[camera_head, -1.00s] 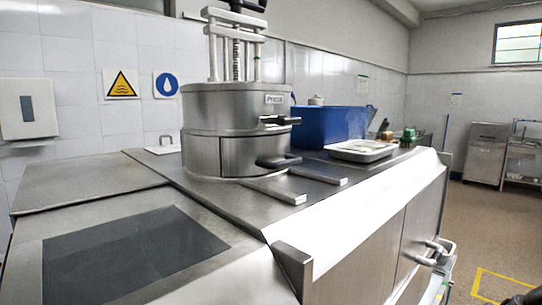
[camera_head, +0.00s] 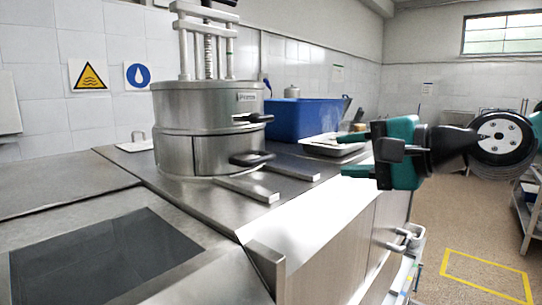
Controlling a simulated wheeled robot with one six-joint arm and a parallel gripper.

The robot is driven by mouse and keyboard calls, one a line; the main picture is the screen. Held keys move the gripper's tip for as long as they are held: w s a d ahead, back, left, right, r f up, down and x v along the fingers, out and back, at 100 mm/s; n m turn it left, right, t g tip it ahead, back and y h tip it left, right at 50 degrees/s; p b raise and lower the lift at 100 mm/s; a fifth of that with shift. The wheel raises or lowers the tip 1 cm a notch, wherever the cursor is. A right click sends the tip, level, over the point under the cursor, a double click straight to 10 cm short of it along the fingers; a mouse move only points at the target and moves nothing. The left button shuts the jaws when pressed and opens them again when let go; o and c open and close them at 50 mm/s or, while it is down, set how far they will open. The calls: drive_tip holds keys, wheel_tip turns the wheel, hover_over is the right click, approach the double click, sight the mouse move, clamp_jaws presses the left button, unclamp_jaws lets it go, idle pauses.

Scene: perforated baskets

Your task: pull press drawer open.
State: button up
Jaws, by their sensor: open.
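The press (camera_head: 210,112) is a round steel drum with a screw frame on top, standing on the steel counter. Its lower part has a drawer front (camera_head: 212,156) with a dark horizontal handle (camera_head: 252,158). The drawer looks shut. A second dark handle (camera_head: 255,118) sits higher on the drum. My gripper (camera_head: 350,155) is teal and black, at the right, with its fingers pointing left toward the press. It is open and empty, apart from the drawer handle.
Two flat steel rails (camera_head: 247,189) lie on the counter before the press. A blue bin (camera_head: 303,118) and a metal tray (camera_head: 332,146) stand behind, near my gripper. The counter's front edge and cabinet handles (camera_head: 405,240) are below.

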sight(268, 159)
drive_tip(key=p+x, duration=0.6)
drive_tip(key=x, duration=1)
drive_tip(key=shift+s+r, duration=0.1)
drive_tip(key=shift+w+a+f+p, duration=0.25)
drive_tip(key=shift+w+a+p, duration=0.1)
drive_tip(key=shift+a, duration=0.15)
clamp_jaws()
